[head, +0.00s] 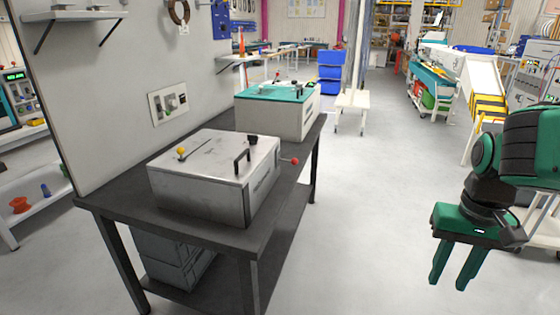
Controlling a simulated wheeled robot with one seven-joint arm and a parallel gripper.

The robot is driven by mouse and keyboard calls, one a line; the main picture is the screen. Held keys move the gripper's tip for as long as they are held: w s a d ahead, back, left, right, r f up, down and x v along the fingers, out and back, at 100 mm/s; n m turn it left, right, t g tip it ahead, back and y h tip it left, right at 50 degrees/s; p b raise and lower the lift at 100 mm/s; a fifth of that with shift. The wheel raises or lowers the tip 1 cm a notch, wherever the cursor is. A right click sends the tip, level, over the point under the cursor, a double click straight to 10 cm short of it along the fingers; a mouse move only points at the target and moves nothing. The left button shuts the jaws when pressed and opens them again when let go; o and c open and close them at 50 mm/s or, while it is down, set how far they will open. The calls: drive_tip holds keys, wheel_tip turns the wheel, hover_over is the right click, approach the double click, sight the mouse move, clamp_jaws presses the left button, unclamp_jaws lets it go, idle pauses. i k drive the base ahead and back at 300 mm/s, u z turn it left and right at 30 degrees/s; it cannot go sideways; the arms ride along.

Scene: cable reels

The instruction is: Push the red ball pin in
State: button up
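The red ball pin (294,160) sticks out from the right side of a grey metal box (200,186) on a dark table. Its red ball stands a little apart from the box wall. The box top has a black handle (242,160), a black knob and a lever with a yellow ball (181,151). My gripper (454,281) is at the right of the view, pointing down over the floor, well apart from the box and the pin. Its two green fingers are apart with nothing between them.
The dark table (120,209) stands against a grey wall panel. A second box with a teal top (275,92) stands behind the grey box. A white stool (351,102) is farther back. The floor between the table and my arm is clear.

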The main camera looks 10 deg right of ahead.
sight(294, 161)
drive_tip(key=u, duration=0.1)
drive_tip(key=i, duration=1)
drive_tip(key=z, duration=0.1)
